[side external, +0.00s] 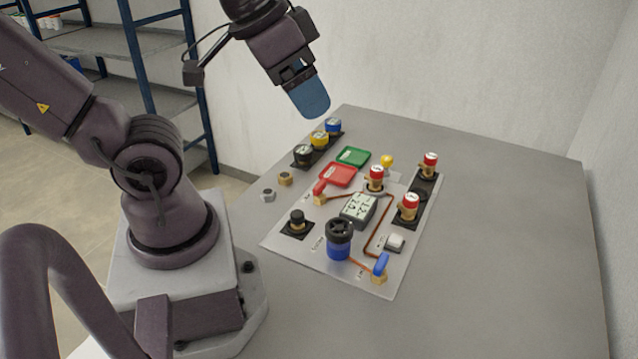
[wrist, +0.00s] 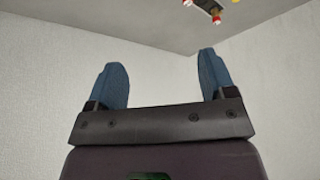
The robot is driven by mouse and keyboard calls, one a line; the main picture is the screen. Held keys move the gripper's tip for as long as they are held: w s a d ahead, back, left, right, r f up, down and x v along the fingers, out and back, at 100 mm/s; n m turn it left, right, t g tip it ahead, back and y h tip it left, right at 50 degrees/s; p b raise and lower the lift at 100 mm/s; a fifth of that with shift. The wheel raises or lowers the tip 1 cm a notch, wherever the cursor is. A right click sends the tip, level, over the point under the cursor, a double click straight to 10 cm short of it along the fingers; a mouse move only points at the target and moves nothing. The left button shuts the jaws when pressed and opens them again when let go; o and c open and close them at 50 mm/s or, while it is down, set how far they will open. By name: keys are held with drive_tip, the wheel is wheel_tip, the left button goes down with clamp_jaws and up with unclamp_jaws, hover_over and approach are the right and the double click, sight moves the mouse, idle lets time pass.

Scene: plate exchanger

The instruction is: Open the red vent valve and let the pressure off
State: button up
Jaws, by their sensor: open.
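A small brass valve with a red lever handle (side external: 319,187) sits on the left part of the grey panel (side external: 300,255) in the side view, in front of a red tray; it looks like the red vent valve. Its exact handle angle is too small to tell. My gripper (side external: 313,105) is high above the back left of the panel, apart from everything. In the wrist view my gripper (wrist: 163,78) is open, with its two blue fingers spread and nothing between them. The wrist view does not clearly show the valve.
Brass fittings with red-and-white caps (side external: 409,205), a display box (side external: 358,210), a blue-and-black cylinder (side external: 339,242) and a blue-handled valve (side external: 381,263) crowd the panel. Red (side external: 340,174) and green (side external: 353,157) trays lie behind. The table's right side (side external: 520,250) is clear.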

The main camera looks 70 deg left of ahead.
drive_tip(key=w+a+f+n+g+y, duration=0.1)
drive_tip(key=w+a+f+n+g, duration=0.15)
drive_tip(key=a+f, duration=0.3)
drive_tip(key=m+g+h, duration=0.1)
drive_tip(key=m+g, duration=0.2)
drive_tip(key=m, duration=0.9)
approach(320, 184)
wheel_tip(320, 184, down, 9)
drive_tip(key=shift+a+f, duration=0.2)
drive_tip(key=shift+c, duration=0.4)
drive_tip(key=c, duration=0.9)
drive_tip(key=shift+o, duration=0.2)
